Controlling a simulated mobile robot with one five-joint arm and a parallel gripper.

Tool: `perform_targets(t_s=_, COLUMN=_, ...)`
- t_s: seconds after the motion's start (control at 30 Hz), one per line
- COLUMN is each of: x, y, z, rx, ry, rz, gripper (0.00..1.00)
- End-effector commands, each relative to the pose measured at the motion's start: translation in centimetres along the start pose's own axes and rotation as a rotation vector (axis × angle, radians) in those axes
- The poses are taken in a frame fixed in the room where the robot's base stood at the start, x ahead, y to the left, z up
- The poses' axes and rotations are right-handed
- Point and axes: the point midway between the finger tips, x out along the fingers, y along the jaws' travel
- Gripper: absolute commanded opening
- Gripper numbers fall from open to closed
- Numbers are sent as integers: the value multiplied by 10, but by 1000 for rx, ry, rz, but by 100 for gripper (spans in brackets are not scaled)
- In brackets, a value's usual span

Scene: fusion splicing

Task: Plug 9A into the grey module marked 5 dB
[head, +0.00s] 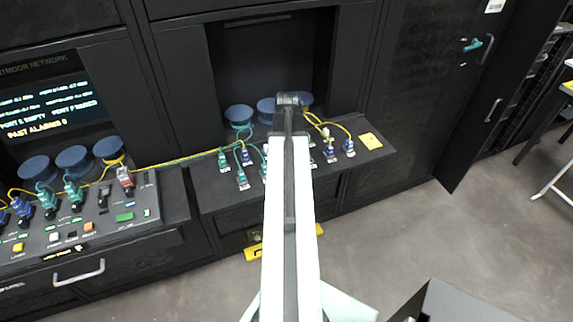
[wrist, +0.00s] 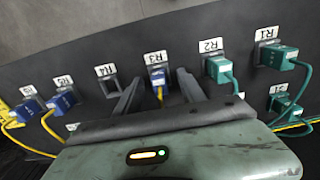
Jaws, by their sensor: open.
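My gripper (wrist: 159,76) is open in the wrist view, its two dark fingers pointing at a panel of labelled ports. No 9A mark can be read on any plug, and no grey module marked 5 dB can be made out. In the head view my arm covers the middle of the sloped port shelf (head: 215,190), and the gripper is hidden.
The R4 port (wrist: 108,84) looks empty. Green plugs sit at R2 (wrist: 217,68) and R1 (wrist: 279,56), close to the right finger. More blue plugs (wrist: 62,98) stand left. A control desk (head: 110,225) with cabled plugs is at left.

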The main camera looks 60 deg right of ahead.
Motion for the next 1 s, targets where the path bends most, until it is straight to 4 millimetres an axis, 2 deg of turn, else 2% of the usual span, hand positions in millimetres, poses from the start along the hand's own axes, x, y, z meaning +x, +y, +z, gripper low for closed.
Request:
perform_targets(t_s=0.33, x=0, y=0, z=0, rx=-1, ry=0, rz=0, gripper=47)
perform_targets(t_s=0.5, x=0, y=-1, z=0, rx=-1, ry=0, rz=0, gripper=0)
perform_targets(t_s=1.0, x=0, y=-1, z=0, rx=-2, ry=0, rz=0, gripper=0)
